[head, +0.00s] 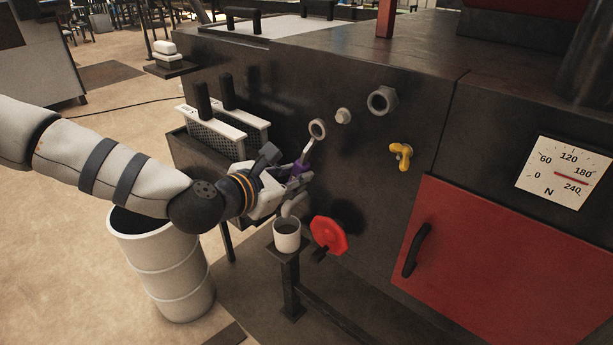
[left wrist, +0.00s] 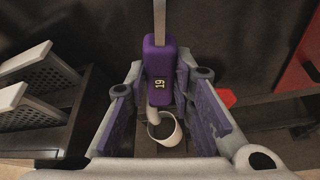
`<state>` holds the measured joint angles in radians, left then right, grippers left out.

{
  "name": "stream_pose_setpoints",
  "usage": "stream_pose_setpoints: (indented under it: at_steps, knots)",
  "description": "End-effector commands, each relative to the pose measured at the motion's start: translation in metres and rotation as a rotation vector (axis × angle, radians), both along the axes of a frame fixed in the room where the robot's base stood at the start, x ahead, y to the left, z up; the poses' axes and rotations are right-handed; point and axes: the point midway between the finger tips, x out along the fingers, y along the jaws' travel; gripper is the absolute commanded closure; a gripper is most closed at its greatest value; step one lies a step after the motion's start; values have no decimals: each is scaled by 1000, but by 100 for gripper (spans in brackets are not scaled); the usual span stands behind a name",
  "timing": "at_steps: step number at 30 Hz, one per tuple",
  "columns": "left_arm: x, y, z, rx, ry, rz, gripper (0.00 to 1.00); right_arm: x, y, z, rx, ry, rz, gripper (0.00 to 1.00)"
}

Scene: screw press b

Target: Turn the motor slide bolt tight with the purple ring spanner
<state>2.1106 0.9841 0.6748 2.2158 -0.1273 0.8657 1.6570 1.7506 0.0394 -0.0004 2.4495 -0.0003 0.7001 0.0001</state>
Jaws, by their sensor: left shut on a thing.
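The purple ring spanner (head: 298,167) has a purple handle and a light metal ring end. Its handle, marked 19, also shows in the left wrist view (left wrist: 160,60). My left gripper (head: 292,177) is shut on the handle, and the ring points up towards the dark machine front. A small pale bolt head (head: 343,116) sticks out of that front just right of the ring. The ring appears apart from it, not around it. Neither is labelled as the motor slide bolt. My right gripper is not in view.
A yellow wing knob (head: 401,155), red door (head: 480,270) and dial (head: 563,175) lie right. Perforated trays (head: 214,136) and a white drum (head: 165,270) are left.

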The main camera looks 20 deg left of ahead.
Motion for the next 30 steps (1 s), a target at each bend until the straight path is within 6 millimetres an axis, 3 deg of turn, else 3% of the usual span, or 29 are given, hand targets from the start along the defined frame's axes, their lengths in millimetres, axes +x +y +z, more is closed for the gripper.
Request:
stream_pose_setpoints:
  at_steps: [1,11,21,30]
  knots:
    - [1,4,7,27,-20,1,100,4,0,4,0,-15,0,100]
    - [1,6,-2,38,-10,2,100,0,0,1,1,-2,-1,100]
    - [39,-8,-7,39,-5,-1,100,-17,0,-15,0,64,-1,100]
    - [24,-46,-19,-343,141,3,100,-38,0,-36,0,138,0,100]
